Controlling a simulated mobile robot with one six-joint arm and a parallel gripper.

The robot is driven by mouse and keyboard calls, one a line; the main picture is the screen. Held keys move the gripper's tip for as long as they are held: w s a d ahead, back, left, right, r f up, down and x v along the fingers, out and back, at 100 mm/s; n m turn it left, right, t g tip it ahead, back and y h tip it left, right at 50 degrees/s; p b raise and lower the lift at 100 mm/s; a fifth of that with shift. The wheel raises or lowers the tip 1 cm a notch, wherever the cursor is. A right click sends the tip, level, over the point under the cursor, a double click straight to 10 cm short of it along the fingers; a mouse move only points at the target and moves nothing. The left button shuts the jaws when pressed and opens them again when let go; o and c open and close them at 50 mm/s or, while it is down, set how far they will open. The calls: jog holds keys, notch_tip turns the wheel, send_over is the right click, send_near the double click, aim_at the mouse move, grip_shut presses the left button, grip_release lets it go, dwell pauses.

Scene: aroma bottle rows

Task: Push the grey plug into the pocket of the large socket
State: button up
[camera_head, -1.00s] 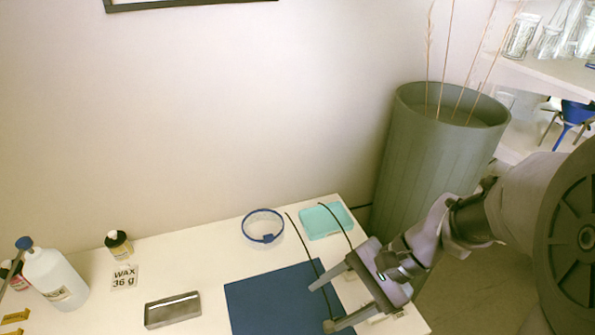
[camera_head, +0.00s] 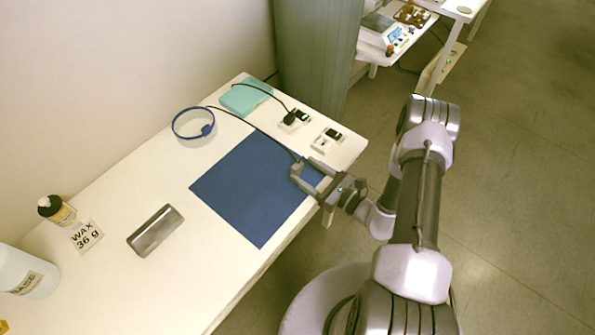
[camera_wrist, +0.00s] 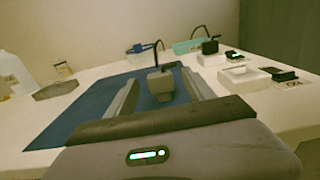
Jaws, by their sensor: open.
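The grey plug (camera_wrist: 160,84) stands on the blue mat, with a black cable rising from its top. In the wrist view it lies between the fingers of my open gripper (camera_wrist: 161,92), with gaps showing beside it. In the head view my gripper (camera_head: 302,168) is low at the mat's right edge, and the plug is hard to separate from the fingertips. Two white sockets stand right of the mat. The nearer one (camera_wrist: 246,80) has an empty-looking raised pocket and looks larger in the wrist view. The farther one (camera_wrist: 206,60) holds a black plug (camera_wrist: 210,47).
The blue mat (camera_head: 245,190) is otherwise clear. Behind it are a blue ring (camera_head: 207,130) and a teal tray (camera_head: 245,97). A metal tray (camera_head: 156,230), a WAX 36 g card (camera_head: 87,236) and bottles stand left. The table edge is close to my gripper.

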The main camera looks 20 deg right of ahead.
aim_at(295, 164)
jog(key=b+x, duration=0.1)
jog(key=x, duration=0.6)
jog(key=shift+w+a+b, duration=0.1)
jog(key=shift+a+b, duration=0.05)
jog(key=shift+b, duration=0.15)
grip_shut()
